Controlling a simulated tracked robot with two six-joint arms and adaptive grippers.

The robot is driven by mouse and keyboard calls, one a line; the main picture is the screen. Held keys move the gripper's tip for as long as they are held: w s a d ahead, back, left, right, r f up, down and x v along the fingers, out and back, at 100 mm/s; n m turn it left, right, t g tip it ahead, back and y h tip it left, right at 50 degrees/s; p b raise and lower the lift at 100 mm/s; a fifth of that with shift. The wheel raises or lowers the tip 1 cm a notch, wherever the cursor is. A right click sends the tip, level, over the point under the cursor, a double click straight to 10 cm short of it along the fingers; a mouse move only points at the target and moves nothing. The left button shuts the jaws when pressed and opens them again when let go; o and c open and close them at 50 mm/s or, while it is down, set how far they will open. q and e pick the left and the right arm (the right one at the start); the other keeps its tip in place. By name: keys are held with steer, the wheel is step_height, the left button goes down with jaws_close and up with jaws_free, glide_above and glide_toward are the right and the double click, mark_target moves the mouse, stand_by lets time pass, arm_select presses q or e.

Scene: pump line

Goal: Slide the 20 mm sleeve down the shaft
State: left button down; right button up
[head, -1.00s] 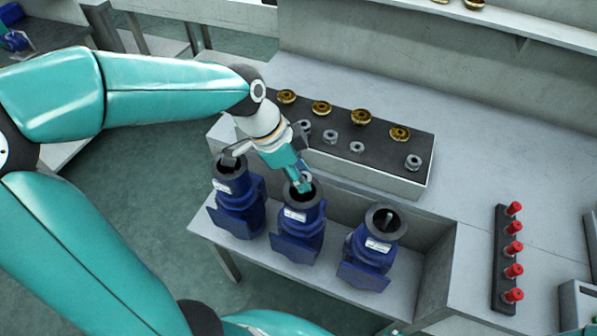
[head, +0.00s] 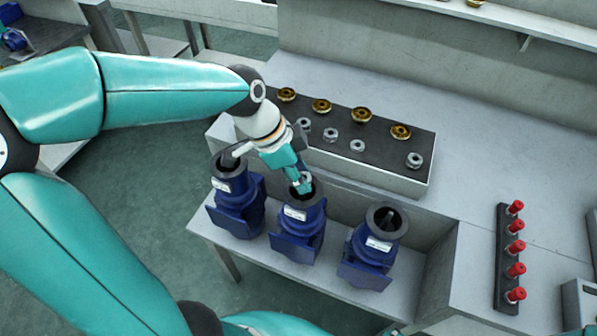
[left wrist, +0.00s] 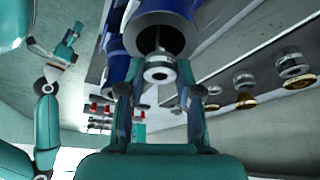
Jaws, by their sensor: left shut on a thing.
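My left gripper (head: 303,186) is over the open top of the middle blue pump (head: 297,228). In the left wrist view, my left gripper (left wrist: 160,88) has a finger on each side of a small metal sleeve (left wrist: 159,70) and is shut on it. The dark shaft (left wrist: 157,40) stands in the pump's round opening (left wrist: 160,20), in line with the sleeve. I cannot tell how far the sleeve is over the shaft. In the head view the sleeve is hidden by the fingers. My right gripper (left wrist: 68,42) shows small in the left wrist view; its jaws are unclear.
Blue pumps stand left (head: 236,195) and right (head: 372,250) of the middle one. A dark-topped block (head: 385,165) behind holds several brass wheels (head: 362,115) and metal rings (head: 414,160). A dark rack (head: 506,255) with red-capped items is at the right; bench between is clear.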

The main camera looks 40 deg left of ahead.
arm_select(q)
steer(key=shift+f, duration=0.2)
stand_by(0.3)
steer(key=c, duration=0.7)
jaws_free()
steer(key=shift+r, duration=0.1)
steer(key=v, duration=1.1)
steer(key=shift+a+r, duration=0.15)
steer(key=shift+r, duration=0.2)
steer(key=shift+s, duration=0.2)
